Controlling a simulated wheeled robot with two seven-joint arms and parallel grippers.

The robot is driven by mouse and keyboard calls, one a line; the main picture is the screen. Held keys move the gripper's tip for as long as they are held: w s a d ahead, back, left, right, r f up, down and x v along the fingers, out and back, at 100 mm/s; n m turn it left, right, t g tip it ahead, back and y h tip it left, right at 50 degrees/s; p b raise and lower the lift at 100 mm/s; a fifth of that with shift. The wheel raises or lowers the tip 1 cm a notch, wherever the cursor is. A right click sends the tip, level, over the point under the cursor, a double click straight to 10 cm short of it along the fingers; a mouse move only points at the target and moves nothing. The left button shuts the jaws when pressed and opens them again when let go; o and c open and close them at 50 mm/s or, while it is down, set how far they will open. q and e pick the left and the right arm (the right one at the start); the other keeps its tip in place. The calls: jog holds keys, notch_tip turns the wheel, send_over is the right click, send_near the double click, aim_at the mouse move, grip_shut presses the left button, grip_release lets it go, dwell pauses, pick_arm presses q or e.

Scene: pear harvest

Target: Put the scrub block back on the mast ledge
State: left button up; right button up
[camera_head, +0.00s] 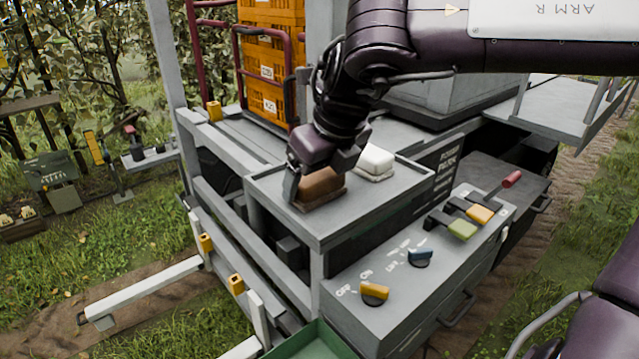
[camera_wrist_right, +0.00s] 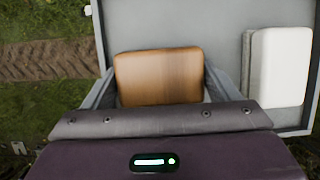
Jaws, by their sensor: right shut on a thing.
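The scrub block, a brown wooden block with rounded corners (camera_head: 321,187), is at the left part of the grey rimmed ledge (camera_head: 377,207). My right gripper (camera_head: 318,176) reaches down over it from above and is shut on it. In the right wrist view the wooden block (camera_wrist_right: 160,76) sits between the two grey fingers. The block looks to be at or just above the ledge surface; I cannot tell whether it touches. Its underside is mostly hidden. My left gripper is not in view.
A white block on a grey base (camera_head: 375,161) stands on the ledge, right of the brown block, with a gap between. A control box (camera_head: 400,285) with coloured knobs and levers is in front. Orange crates (camera_head: 270,60) stand behind. A green tray (camera_head: 312,342) is below.

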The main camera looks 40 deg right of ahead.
jog(key=shift+w+r, duration=0.1)
jog(key=shift+w, duration=0.1)
jog(key=o, duration=0.5)
jog(key=shift+o, duration=0.5)
jog(key=shift+r, duration=0.15)
pick_arm(q)
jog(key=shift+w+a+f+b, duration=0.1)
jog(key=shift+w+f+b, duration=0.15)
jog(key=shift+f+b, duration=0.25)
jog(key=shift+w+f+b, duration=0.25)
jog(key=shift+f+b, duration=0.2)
jog(key=shift+b, duration=0.05)
pick_arm(e)
jog(key=v, duration=1.1)
jog(key=shift+s+r, duration=0.25)
jog(key=shift+r, duration=0.1)
jog(key=shift+f, duration=0.1)
